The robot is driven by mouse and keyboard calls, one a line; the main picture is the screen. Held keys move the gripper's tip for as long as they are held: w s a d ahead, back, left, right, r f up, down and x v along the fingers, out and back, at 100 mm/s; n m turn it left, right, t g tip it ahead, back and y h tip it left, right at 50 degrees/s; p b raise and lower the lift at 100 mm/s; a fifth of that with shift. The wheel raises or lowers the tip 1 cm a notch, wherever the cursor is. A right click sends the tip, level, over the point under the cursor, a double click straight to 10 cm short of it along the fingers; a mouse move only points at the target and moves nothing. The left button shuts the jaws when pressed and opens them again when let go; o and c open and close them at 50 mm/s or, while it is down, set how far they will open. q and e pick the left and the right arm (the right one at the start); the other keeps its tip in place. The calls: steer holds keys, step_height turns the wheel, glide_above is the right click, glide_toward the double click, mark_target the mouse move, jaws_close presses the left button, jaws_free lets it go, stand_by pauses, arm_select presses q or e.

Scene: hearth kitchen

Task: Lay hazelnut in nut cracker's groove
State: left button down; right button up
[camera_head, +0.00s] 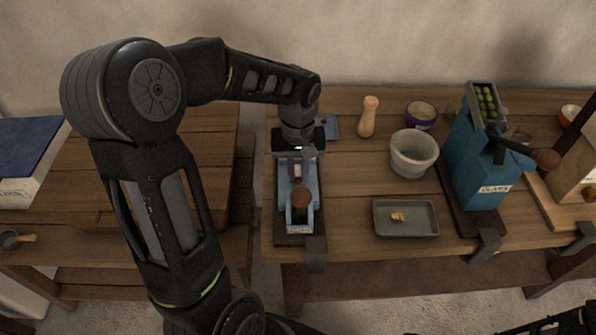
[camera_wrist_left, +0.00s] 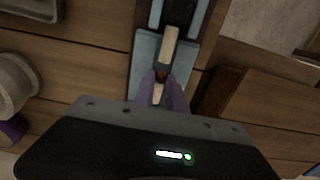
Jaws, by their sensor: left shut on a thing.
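The nut cracker (camera_head: 312,205) is a blue device on a dark board clamped to the table's front edge. A brown ball-shaped knob (camera_head: 301,197) shows on it. My left gripper (camera_head: 298,160) points down over its back part. In the left wrist view, the purple fingertips (camera_wrist_left: 163,88) are closed around a small brown hazelnut (camera_wrist_left: 161,76). The nut lies between two pale blocks of the nut cracker (camera_wrist_left: 143,60), low over the groove; I cannot tell if it touches. The hazelnut is hidden in the head view.
Right of the cracker are a grey tray (camera_head: 383,230) with light-brown nut bits (camera_head: 397,216), a pale mortar (camera_head: 412,155), a wooden pestle-like piece (camera_head: 368,117), a purple jar (camera_head: 420,115) and a tall blue device (camera_head: 470,165). A wooden board (camera_head: 190,160) lies to the left.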

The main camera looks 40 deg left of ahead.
arm_select(q)
steer(key=shift+s+d+f, duration=0.1)
steer(key=shift+s+f, duration=0.05)
steer(key=shift+f, duration=0.1)
steer(key=c, duration=1.3)
jaws_free()
steer(key=shift+r, duration=0.1)
steer(key=shift+w+r, duration=0.2)
steer(key=shift+r, duration=0.35)
step_height(320, 180, up, 7)
steer(key=shift+f, duration=0.1)
